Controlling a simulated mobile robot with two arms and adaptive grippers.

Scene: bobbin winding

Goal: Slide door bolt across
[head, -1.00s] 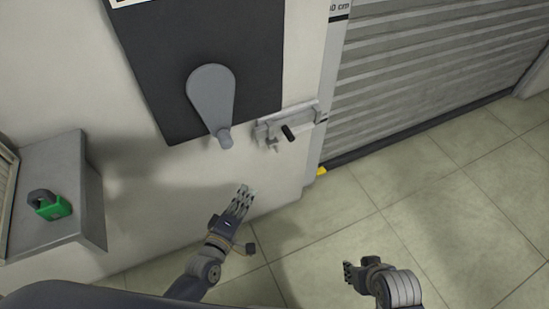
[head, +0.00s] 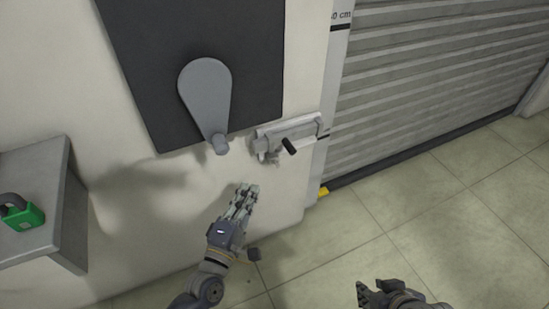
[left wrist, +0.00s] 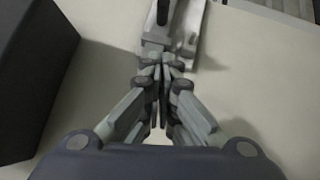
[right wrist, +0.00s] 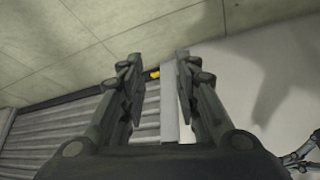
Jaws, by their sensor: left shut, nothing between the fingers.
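The door bolt (head: 287,136) is a grey metal slide bolt with a black-tipped handle (head: 289,146), fixed to the pale wall panel beside the shutter. Its handle sticks out from the plate. My left gripper (head: 246,189) is shut and empty, below and left of the bolt and apart from it in the head view. In the left wrist view the bolt (left wrist: 186,30) lies just beyond the closed fingertips (left wrist: 161,62), which partly cover it. My right gripper (head: 372,291) is low in the head view, far from the bolt. In the right wrist view its fingers (right wrist: 158,58) are spread and empty.
A grey crank (head: 207,98) on a dark panel (head: 140,60) sticks out left of the bolt. A ribbed shutter (head: 430,80) stands to the right. Tiled floor (head: 400,210) is clear.

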